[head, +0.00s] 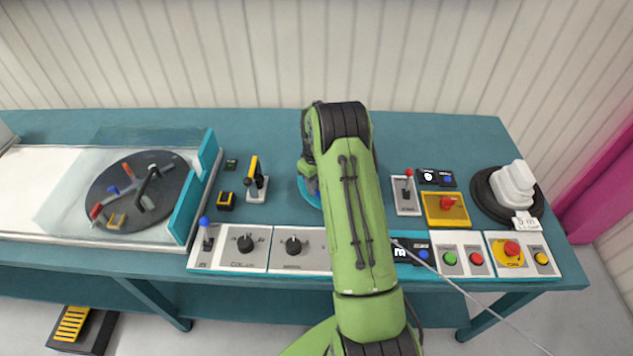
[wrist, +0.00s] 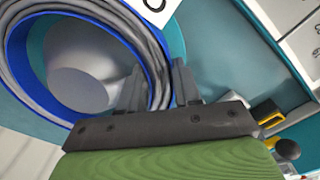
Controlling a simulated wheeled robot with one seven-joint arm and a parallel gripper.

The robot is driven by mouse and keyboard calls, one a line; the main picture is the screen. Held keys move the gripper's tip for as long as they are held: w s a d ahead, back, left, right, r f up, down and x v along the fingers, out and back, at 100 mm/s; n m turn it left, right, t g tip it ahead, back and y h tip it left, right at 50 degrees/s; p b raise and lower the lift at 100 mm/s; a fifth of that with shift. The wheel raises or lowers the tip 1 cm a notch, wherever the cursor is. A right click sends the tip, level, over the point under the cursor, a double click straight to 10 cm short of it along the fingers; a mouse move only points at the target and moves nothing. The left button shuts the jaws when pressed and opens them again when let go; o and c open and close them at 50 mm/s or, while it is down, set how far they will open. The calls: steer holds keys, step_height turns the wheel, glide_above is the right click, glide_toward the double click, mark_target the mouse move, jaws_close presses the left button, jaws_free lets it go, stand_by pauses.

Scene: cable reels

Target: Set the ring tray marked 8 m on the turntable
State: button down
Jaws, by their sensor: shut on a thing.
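The blue ring tray (wrist: 165,62) shows in the wrist view with grey cable coiled in it. My gripper (wrist: 158,84) is shut on its wall, with one finger inside the ring and one outside. A white tag (wrist: 152,10) by the ring is cut off, so its marking cannot be read. A grey rounded form (wrist: 85,68) shows through the ring's middle, over a teal round surface (wrist: 174,40). In the head view my arm hides the gripper and most of the ring. A dark disc (head: 120,180) at the left, apparently the turntable, carries several coloured blocks and a lever.
A clear cover (head: 150,140) with a teal end panel (head: 199,190) surrounds the disc. Levers and a knob panel (head: 265,247) lie between it and my arm.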

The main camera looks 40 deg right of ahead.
stand_by(0.4)
steer(key=shift+f+b, duration=0.5)
steer(key=shift+f, duration=0.1)
steer(key=c, duration=0.7)
jaws_free()
steer(key=shift+r, duration=0.1)
steer(key=shift+s, duration=0.1)
steer(key=shift+c, duration=0.8)
steer(key=o, duration=0.3)
